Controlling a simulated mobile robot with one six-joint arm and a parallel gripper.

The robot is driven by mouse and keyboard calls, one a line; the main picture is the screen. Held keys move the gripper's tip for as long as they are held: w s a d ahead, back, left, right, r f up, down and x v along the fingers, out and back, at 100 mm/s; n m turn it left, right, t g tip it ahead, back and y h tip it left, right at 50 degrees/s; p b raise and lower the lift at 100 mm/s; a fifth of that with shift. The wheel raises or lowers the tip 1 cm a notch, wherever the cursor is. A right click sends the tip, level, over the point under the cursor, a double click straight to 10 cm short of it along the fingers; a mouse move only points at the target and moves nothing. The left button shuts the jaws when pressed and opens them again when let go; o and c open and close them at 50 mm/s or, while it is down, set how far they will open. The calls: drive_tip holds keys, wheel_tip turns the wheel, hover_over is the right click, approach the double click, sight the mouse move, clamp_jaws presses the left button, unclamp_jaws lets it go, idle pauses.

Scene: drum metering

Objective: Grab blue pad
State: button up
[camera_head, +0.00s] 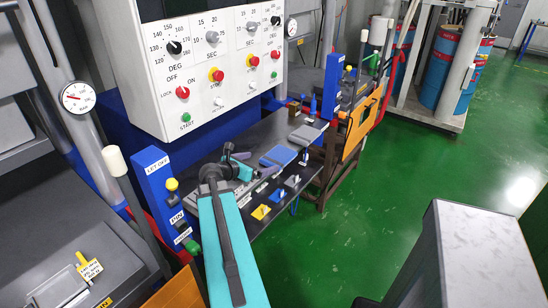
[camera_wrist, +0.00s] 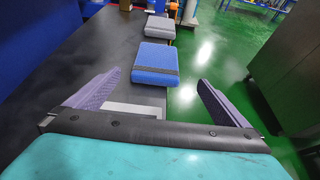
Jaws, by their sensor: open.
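The blue pad (camera_wrist: 158,64) is a rounded block with a dark band across it, lying flat on the dark table. In the wrist view it is straight ahead of my gripper (camera_wrist: 159,78), centred between the two purple fingers. The fingers are wide apart with nothing gripped. In the head view, my gripper (camera_head: 240,164) is low over the table, just left of the blue pad (camera_head: 279,156). The pad's near edge appears close to the fingertip line; the exact gap is unclear.
A grey pad (camera_wrist: 160,27) lies beyond the blue one. Small labelled yellow, grey and blue pieces (camera_head: 262,211) line the table's front edge. A white control panel (camera_head: 220,60) stands behind the table (camera_head: 245,136). Green floor (camera_head: 370,200) is open to the right.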

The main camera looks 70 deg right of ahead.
sight(277, 157)
drive_tip(key=shift+w, duration=0.2)
drive_tip(key=shift+d+f, duration=0.3)
drive_tip(key=shift+d, duration=0.3)
drive_tip(key=shift+p+x, duration=0.85)
drive_tip(key=shift+x, duration=2.65)
drive_tip(key=shift+s, duration=0.1)
drive_tip(key=shift+p+x, duration=0.95)
drive_tip(key=shift+x, duration=1.15)
drive_tip(key=shift+s+d+f, duration=0.1)
drive_tip(key=shift+d+f, duration=0.1)
drive_tip(key=shift+d, duration=0.25)
